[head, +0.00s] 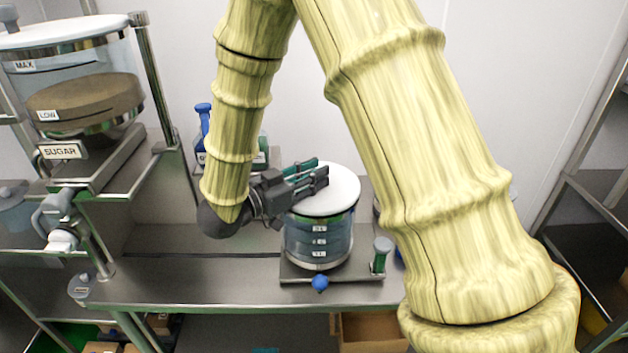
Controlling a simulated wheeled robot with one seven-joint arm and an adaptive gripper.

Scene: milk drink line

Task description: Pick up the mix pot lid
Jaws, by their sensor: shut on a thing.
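The mix pot lid (336,197) is a white round disc lying on top of the mix pot (319,240), a clear round vessel with a bluish wall and white level labels. My gripper (322,176) reaches over the lid from the left in the head view. Its dark fingers with green parts are shut at the lid's top. The part of the lid between the fingers is hidden, and I cannot see a gap between lid and pot.
The pot stands on a metal plate (296,272) with a blue knob (320,283) on the steel table (190,285). A sugar hopper (85,100) stands at left. A blue bottle (203,120) is behind my gripper. My arm hides the table's right part.

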